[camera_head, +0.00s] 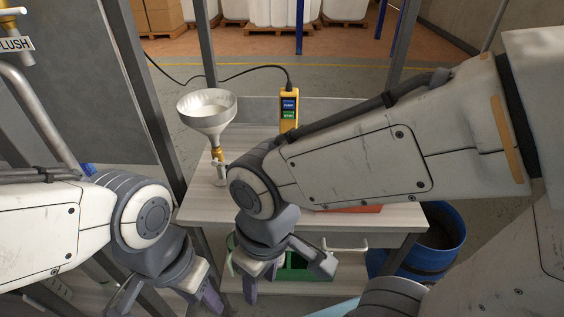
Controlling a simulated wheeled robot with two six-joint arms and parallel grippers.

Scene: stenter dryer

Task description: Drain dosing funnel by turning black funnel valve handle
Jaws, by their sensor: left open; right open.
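The metal dosing funnel (207,110) stands above the back left of the wooden table, with pale contents in its bowl. A brass-coloured valve (218,156) sits under its spout. I cannot make out the black valve handle; my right arm covers the area just right of the valve. My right gripper (284,276) is open and empty, in front of the table's front edge, below and right of the funnel. My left gripper (168,298) is open at the bottom of the view, left of the right one and well below the funnel. Neither touches the funnel.
A red object (350,209) is partly hidden by my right arm. A green crate (292,271) sits below, and a blue barrel (446,235) stands right. Metal posts (143,90) rise beside the table.

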